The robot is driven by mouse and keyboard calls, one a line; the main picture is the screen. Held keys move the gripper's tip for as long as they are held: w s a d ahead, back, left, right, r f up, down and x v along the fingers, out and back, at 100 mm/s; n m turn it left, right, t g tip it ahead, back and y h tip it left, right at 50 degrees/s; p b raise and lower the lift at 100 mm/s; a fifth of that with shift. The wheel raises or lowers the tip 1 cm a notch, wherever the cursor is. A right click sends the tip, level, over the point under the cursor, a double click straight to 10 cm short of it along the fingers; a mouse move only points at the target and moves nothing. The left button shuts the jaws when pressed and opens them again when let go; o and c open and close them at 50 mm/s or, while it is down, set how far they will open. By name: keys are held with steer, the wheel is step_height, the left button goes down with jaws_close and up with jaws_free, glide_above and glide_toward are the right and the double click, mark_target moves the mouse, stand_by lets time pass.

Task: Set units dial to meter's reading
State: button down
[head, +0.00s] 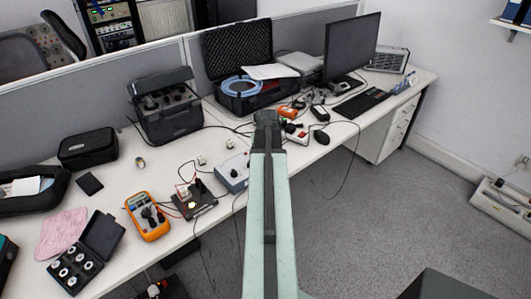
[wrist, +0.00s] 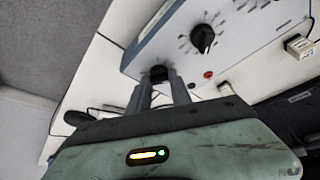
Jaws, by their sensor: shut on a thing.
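A pale blue-grey box (head: 233,173) stands near the table's front edge, just left of my arm in the head view. In the wrist view its white panel (wrist: 235,42) carries a black dial (wrist: 203,38) ringed by marks and a red socket. My gripper (wrist: 158,80) is shut on a second black dial (wrist: 158,72) at the panel's near end; the fingers hide most of it, and its setting cannot be read. My gripper is hidden behind my arm in the head view. An orange meter (head: 148,216) lies to the left; its reading is too small to tell.
A dark circuit board (head: 194,199) with wires sits between meter and box. A black case of round parts (head: 76,268), a pink cloth (head: 62,234) and a black tool bag (head: 164,108) are on the table (head: 120,180). A monitor (head: 350,46) stands at the right.

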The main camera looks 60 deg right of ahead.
steer(key=m, duration=0.2)
steer(key=m+g, duration=0.1)
steer(key=m, duration=0.1)
steer(key=m+g, duration=0.1)
steer(key=m, duration=0.1)
steer(key=shift+w+m+h, duration=0.25)
steer(key=shift+m+h, duration=0.05)
steer(key=shift+h, duration=0.1)
steer(key=m+g, duration=0.1)
steer(key=m, duration=0.2)
steer(key=m+g, duration=0.1)
steer(key=m, duration=0.2)
steer(key=shift+w+g+y, duration=0.15)
steer(key=shift+g+y, duration=0.25)
steer(key=m+g, duration=0.1)
steer(key=m, duration=0.2)
steer(key=m+y, duration=0.1)
steer(key=m, duration=0.2)
steer(key=shift+w+d+m+g+y, duration=0.15)
steer(key=shift+m+g+y, duration=0.15)
steer(key=shift+m+g, duration=0.1)
steer(key=m+y, duration=0.1)
steer(key=m, duration=0.2)
steer(key=m+y, duration=0.1)
steer(key=m, duration=0.2)
steer(key=shift+d+g, duration=0.1)
steer(key=shift+g, duration=0.2)
steer(key=shift+m+y, duration=0.3)
steer(key=shift+m, duration=0.1)
